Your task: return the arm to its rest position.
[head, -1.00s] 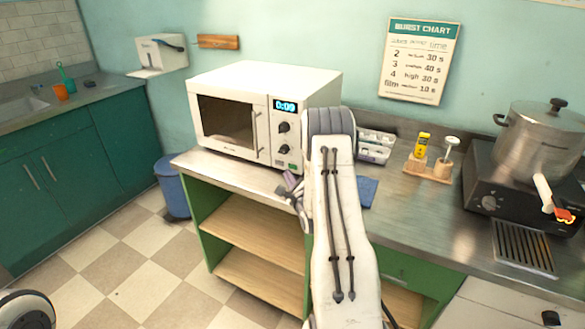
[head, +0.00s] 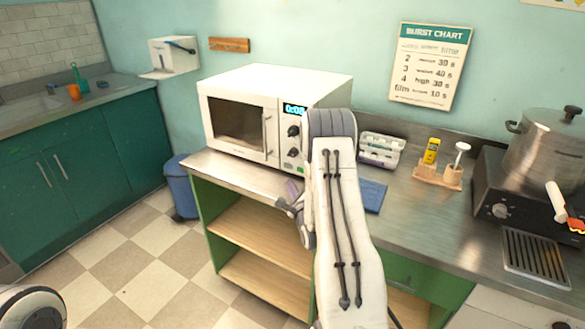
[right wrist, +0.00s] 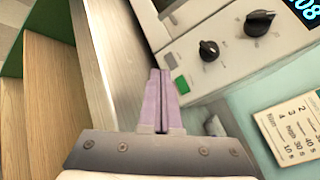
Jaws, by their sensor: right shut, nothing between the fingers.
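My right arm reaches up through the middle of the head view, over the counter. Its gripper (head: 290,205) is low in front of the white microwave (head: 237,125), near the counter's front edge. In the right wrist view the two purple fingers (right wrist: 160,75) are shut together with nothing between them. They point toward the microwave's lower front panel, beside its green button (right wrist: 181,85) and below two black knobs. The microwave door looks closed and its display is lit, the digits ending in 08. My left gripper is not in view.
A blue cloth (head: 373,196), an open case (head: 381,150) and a wooden holder (head: 438,177) with a yellow item lie right of my arm. A steel pot (head: 545,155) stands on the stove. A blue bin (head: 182,190) stands left of the counter. The tiled floor there is clear.

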